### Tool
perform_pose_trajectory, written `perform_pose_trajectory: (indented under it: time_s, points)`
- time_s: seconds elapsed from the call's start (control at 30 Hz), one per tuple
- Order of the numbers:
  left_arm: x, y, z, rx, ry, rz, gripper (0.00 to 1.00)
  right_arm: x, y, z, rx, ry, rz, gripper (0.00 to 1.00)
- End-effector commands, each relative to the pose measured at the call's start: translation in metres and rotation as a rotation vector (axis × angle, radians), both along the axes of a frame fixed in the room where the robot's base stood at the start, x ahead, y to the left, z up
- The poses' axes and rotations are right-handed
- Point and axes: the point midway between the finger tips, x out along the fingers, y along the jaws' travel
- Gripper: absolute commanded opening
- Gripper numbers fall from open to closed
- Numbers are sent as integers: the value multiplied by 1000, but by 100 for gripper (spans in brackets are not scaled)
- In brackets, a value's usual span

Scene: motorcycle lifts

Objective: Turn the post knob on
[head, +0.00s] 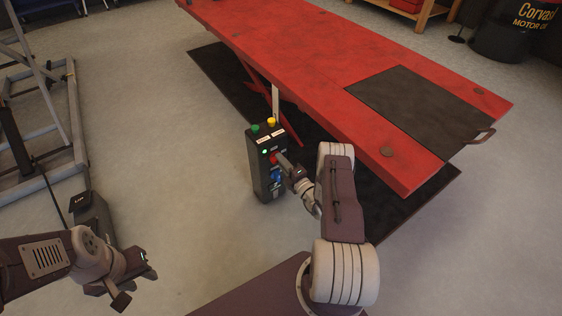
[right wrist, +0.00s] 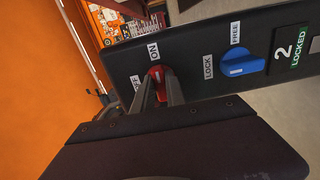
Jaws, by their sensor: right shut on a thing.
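The black control post (head: 258,183) stands on the floor beside the red lift. Its red post knob (right wrist: 156,71) sits between OFF and ON labels in the right wrist view. My right gripper (head: 278,157) is shut on this red knob, with a finger on either side of it; the fingers partly hide the knob and the OFF label. Its exact turn angle is hard to tell. A blue knob (right wrist: 243,67) with LOCK and FREE labels is next to it. A small green light (head: 264,151) glows on the post. My left gripper (head: 122,284) is open and empty, low at the left.
The red lift table (head: 330,65) stands behind the post over a black mat (head: 222,75). A metal frame (head: 75,120) and a dark box-like object (head: 92,212) are at the left. A black drum (head: 503,38) stands at the far right. The floor left of the post is clear.

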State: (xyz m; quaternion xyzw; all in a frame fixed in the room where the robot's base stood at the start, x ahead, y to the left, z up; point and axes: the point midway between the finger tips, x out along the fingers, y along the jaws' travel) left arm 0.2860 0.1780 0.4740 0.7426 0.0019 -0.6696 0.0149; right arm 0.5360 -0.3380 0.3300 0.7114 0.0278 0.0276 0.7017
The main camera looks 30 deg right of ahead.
Motion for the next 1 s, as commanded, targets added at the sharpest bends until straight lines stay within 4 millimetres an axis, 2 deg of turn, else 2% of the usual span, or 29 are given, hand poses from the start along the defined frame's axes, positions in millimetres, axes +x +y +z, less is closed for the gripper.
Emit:
perform_pose_trajectory:
  time_s: [0.3,0.33,0.4,0.67,0.77,1.0]
  points:
    - [0,0,0,0,0,0,36,-1,0,-2,5,4,0,0]
    - [0,0,0,0,0,0,36,-1,0,-2,5,4,0,22]
    - [0,0,0,0,0,0,36,-1,0,-1,5,3,0,38]
    - [0,0,0,0,0,0,36,0,0,0,2,1,0,38]
    - [0,0,6,0,0,0,36,-7,-1,2,2,3,-1,38]
    - [0,0,35,0,0,0,36,-58,-6,4,6,6,-7,38]
